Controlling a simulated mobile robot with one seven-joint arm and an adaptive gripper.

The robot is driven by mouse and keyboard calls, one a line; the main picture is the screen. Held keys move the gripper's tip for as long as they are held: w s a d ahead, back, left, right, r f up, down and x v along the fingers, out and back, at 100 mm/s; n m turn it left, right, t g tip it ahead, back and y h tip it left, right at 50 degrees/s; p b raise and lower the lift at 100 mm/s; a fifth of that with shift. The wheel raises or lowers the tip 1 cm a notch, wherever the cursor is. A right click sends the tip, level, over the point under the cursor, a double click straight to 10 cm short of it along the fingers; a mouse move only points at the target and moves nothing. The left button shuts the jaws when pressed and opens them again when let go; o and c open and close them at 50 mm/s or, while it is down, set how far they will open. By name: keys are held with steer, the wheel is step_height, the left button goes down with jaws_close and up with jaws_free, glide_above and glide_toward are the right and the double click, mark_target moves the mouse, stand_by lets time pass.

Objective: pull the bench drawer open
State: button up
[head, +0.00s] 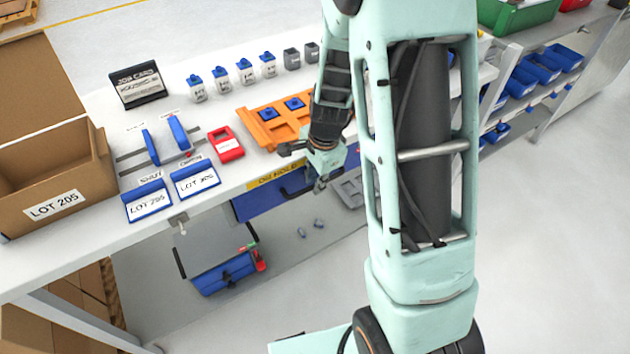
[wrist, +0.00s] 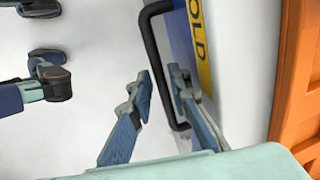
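The bench drawer has a blue front (head: 262,203) under the bench edge, below a yellow label strip (head: 270,180). The front looks flush with the bench, so the drawer appears shut. Its black bar handle (wrist: 153,47) runs down the wrist view. My gripper (head: 308,168) is at the drawer front in the head view and hides part of it. In the wrist view my gripper (wrist: 161,82) is open, with one finger on each side of the handle's line. Gaps show between handle and fingers; whether either finger touches it I cannot tell.
An orange tray (head: 262,130) with blue pieces lies on the bench above the drawer. A red box (head: 226,144) and blue-edged card holders (head: 195,180) stand left of it. A blue bin (head: 225,272) is below the bench.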

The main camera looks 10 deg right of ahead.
steer(key=shift+c, duration=0.4)
jaws_close()
steer(key=shift+s, duration=0.1)
